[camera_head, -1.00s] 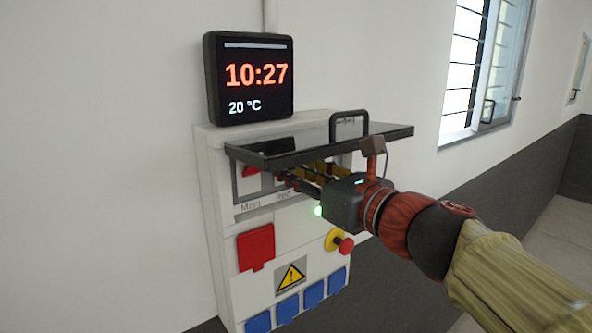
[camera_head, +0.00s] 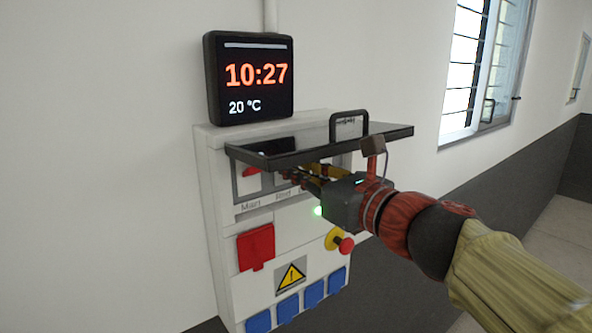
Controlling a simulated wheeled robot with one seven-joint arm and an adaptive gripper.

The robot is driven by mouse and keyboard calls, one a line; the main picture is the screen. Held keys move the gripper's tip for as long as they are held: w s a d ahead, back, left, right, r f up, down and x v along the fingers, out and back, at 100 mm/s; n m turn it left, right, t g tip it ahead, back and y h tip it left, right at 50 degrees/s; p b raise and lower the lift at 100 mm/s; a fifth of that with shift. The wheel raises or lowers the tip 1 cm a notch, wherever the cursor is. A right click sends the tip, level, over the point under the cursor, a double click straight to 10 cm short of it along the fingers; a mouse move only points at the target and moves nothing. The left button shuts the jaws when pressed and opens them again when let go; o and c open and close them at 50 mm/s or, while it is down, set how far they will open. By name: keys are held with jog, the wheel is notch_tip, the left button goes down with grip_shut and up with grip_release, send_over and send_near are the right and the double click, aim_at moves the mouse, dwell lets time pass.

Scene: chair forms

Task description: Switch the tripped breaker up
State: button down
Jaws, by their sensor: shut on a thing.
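A white breaker box (camera_head: 290,215) hangs on the wall. Its dark hinged cover (camera_head: 320,146) is raised and sticks out over the breaker row. A red switch (camera_head: 252,171) shows above the "Main" label at the left end of the row. My gripper (camera_head: 292,178) reaches in under the cover from the right, with its fingertips at the breaker row near the second label, which seems to read "Red". It is shut on a breaker switch there. The fingers and cover hide that switch, so I cannot tell its position. The breakers further right are mostly hidden too.
Below the row are a red socket cover (camera_head: 256,246), a red stop button (camera_head: 346,246) on yellow, and several blue sockets (camera_head: 313,292). The open cover leaves limited room above my gripper.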

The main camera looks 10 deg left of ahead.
jog(key=r+p, duration=0.1)
jog(key=p, duration=0.3)
jog(key=shift+h, duration=0.4)
jog(key=shift+p, duration=0.55)
jog(key=shift+f+g+p, duration=0.1)
jog(key=shift+g+p, duration=0.4)
jog(key=shift+p, duration=0.2)
jog(key=shift+f, duration=0.1)
jog(key=c, duration=1.8)
grip_release()
jog(key=shift+c, duration=0.2)
jog(key=v, duration=1.2)
jog(key=shift+a, duration=0.15)
